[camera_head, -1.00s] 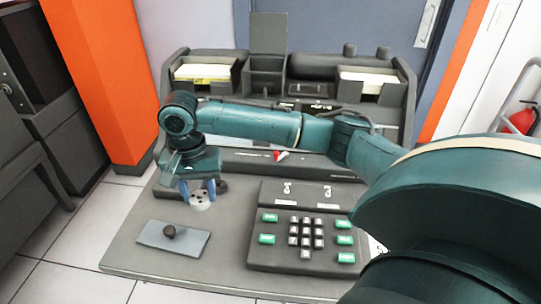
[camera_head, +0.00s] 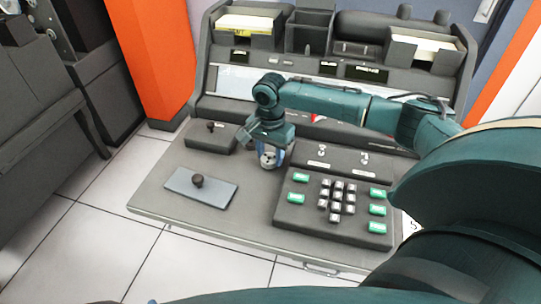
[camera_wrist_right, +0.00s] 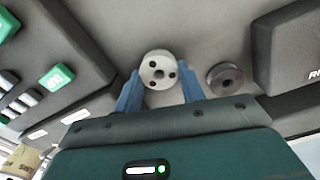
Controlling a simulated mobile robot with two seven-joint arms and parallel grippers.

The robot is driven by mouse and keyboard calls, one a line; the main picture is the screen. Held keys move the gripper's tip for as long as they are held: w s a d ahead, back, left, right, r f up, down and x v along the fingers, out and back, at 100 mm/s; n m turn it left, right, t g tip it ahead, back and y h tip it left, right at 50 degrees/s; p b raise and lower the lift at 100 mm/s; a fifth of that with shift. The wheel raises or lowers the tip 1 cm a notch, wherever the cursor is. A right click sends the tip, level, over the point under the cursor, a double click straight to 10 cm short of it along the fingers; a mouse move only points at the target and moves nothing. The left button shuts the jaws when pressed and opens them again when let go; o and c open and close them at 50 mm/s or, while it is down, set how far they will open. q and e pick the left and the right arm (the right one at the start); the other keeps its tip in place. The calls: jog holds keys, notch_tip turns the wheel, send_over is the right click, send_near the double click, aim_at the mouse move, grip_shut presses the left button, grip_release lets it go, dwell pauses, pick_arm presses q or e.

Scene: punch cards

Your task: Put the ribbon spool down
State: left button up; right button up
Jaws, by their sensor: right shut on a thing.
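My right gripper (camera_head: 268,164) is over the grey desk top, just left of the keypad unit. It is shut on a pale grey ribbon spool (camera_head: 268,158), a round disc with several dark holes. In the right wrist view the spool (camera_wrist_right: 158,70) sits between the blue fingertips (camera_wrist_right: 160,88). I cannot tell whether its underside touches the desk. A second, darker spool-like disc (camera_wrist_right: 225,79) with a centre hole is beside it on the right in the wrist view, apart from the fingers. My left gripper is not in view.
The keypad unit (camera_head: 335,207) has green and grey keys. A blue-grey plate with a dark knob (camera_head: 199,181) lies at the left front. A dark box with a knob (camera_head: 211,137) stands behind it. Bare desk (camera_head: 240,215) shows between plate and keypad. Card trays (camera_head: 246,22) stand at the back.

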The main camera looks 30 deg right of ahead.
jog(key=shift+f, duration=0.35)
jog(key=o, duration=0.9)
jog(key=shift+f, duration=0.1)
jog(key=shift+o, duration=0.2)
notch_tip(320, 180, up, 12)
jog(key=p, duration=0.2)
